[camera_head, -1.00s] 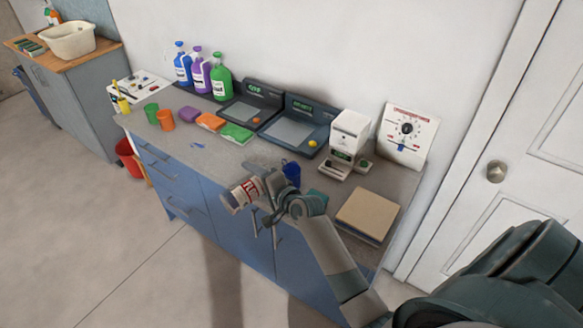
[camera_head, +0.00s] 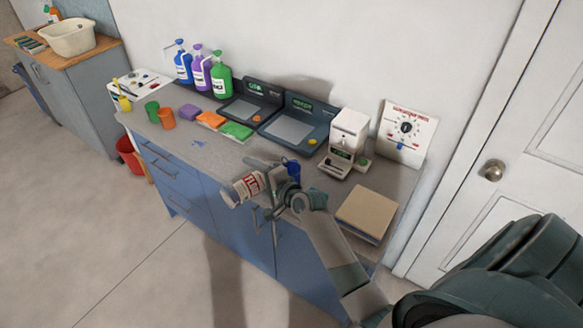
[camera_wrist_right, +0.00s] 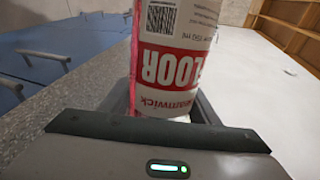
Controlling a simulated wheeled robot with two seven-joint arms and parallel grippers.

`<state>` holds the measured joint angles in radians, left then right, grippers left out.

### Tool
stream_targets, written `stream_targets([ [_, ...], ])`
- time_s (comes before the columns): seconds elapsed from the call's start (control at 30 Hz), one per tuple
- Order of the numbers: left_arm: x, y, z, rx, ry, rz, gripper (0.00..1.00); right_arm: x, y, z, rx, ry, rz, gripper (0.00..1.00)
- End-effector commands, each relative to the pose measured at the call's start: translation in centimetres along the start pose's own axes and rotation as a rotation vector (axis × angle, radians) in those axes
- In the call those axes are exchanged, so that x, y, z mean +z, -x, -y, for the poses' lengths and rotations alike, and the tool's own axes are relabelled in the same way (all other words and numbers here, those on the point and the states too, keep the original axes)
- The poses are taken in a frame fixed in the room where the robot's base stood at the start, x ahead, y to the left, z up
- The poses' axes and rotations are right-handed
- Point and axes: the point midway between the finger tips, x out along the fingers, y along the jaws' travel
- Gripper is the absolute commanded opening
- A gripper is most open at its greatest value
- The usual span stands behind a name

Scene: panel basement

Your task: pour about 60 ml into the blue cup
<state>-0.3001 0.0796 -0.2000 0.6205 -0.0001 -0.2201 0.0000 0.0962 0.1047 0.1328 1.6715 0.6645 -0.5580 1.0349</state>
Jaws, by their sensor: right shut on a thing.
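My right gripper (camera_head: 268,181) is shut on a white bottle with a red label (camera_head: 246,187), held tilted near the counter's front edge. In the right wrist view the bottle (camera_wrist_right: 176,60) fills the space between the fingers, and its label reads "FLOOR" upside down. Its mouth and any liquid cannot be made out. The blue cup (camera_head: 293,170) stands on the counter just behind and right of the gripper, partly hidden by it. The bottle is left of the cup, apart from it in the picture. My left gripper is out of view.
Two dark scales (camera_head: 293,132), a white machine (camera_head: 347,140) and a dial panel (camera_head: 405,130) stand along the wall. A tan-topped block (camera_head: 366,213) lies right of the cup. Sponges (camera_head: 211,119), green and orange cups (camera_head: 167,119) and pump bottles (camera_head: 202,72) are farther left.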

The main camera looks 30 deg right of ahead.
Motion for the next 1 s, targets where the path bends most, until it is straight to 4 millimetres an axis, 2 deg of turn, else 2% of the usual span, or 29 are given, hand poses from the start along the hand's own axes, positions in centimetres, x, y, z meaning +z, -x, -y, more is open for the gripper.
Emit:
stream_targets([
  [1.0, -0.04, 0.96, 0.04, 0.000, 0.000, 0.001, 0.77, 0.13, 0.14, 0.84, -0.001, -0.063, 0.017, 0.29],
])
